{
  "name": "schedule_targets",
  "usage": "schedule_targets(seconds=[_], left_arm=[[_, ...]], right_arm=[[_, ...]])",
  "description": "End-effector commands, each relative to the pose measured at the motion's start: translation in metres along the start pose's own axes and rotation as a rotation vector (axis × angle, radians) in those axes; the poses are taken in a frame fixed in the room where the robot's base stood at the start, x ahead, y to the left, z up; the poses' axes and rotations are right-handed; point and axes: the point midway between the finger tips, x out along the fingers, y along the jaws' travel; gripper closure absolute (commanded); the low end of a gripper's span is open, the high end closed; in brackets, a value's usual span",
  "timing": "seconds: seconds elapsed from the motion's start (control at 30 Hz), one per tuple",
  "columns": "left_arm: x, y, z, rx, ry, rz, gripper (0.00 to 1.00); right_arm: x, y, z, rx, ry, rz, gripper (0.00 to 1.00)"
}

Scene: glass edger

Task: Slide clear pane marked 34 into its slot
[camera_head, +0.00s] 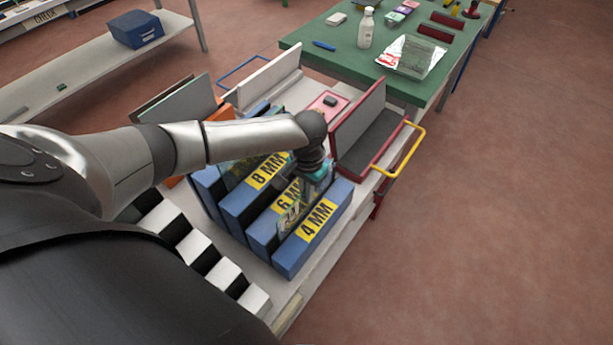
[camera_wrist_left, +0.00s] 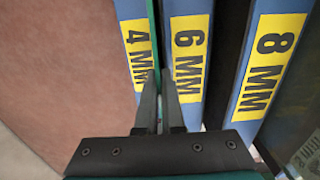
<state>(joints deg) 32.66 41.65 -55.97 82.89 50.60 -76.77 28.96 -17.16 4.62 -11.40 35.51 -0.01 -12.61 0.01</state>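Blue slot blocks with yellow labels stand in a row on the cart. They read 8 MM (camera_head: 232,208), 6 MM (camera_head: 258,235) and 4 MM (camera_head: 290,262). A thin clear pane (camera_head: 288,218) with a pale label stands upright at the gap between 6 MM and 4 MM; its number is too small to read. My left gripper (camera_head: 304,196) points down over that gap. In the left wrist view its fingers (camera_wrist_left: 162,74) are close together on the pane's green edge (camera_wrist_left: 156,35). The pane's lower part is hidden between the blocks. My right gripper is not in view.
Another pane with a label (camera_wrist_left: 308,150) stands beside 8 MM. A red-framed holder (camera_head: 362,135) with a yellow handle (camera_head: 412,150) lies right of my gripper. A green table (camera_head: 340,58) with a bottle (camera_head: 366,28) is behind. Floor at right is clear.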

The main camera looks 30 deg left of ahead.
Motion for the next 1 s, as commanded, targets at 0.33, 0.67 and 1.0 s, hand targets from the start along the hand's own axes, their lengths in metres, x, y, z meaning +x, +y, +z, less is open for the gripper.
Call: schedule_targets(seconds=[0.33,0.67,1.0], left_arm=[[0.0008,0.0003,-0.0007,0.000,0.002,0.001,1.00],[0.0059,0.0005,-0.0005,0.000,0.001,0.001,1.00],[0.0071,0.0003,-0.0003,0.000,0.001,0.000,0.68]], right_arm=[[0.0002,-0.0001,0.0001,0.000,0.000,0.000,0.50],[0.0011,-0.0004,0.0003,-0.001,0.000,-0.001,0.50],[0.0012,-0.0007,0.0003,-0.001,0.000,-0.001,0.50]])
